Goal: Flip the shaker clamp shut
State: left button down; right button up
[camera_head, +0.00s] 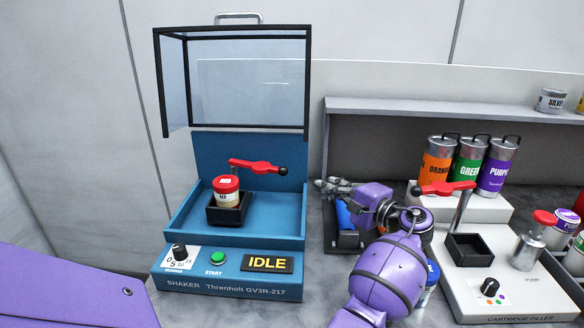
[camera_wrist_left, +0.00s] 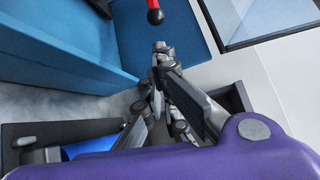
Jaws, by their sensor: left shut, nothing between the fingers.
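The blue shaker (camera_head: 240,287) has a clamp with a red lever (camera_head: 258,166) ending in a black ball knob. The lever lies nearly level, above and slightly right of a red-lidded jar (camera_head: 227,190), which sits in a black holder (camera_head: 226,214). The knob points right. My left gripper (camera_head: 322,185) is shut and empty, to the right of the shaker and lower than the knob in the head view. In the left wrist view the black knob (camera_wrist_left: 155,16) shows just beyond the fingertips (camera_wrist_left: 160,47), apart from them. My right gripper is not in view.
The shaker's clear, black-framed cover (camera_head: 232,29) is raised. Its panel has a dial, a green button and an IDLE display (camera_head: 267,264). To the right stands the cartridge filler (camera_head: 520,295) with its own red lever (camera_head: 442,188). Orange, green and purple canisters (camera_head: 468,161) stand behind it.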

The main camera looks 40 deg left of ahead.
pick_arm(q)
jog(key=shift+w+a, duration=0.15)
jog(key=shift+a, duration=0.4)
jog(key=b+x, duration=0.1)
jog(key=x, duration=0.9)
dwell(0.4)
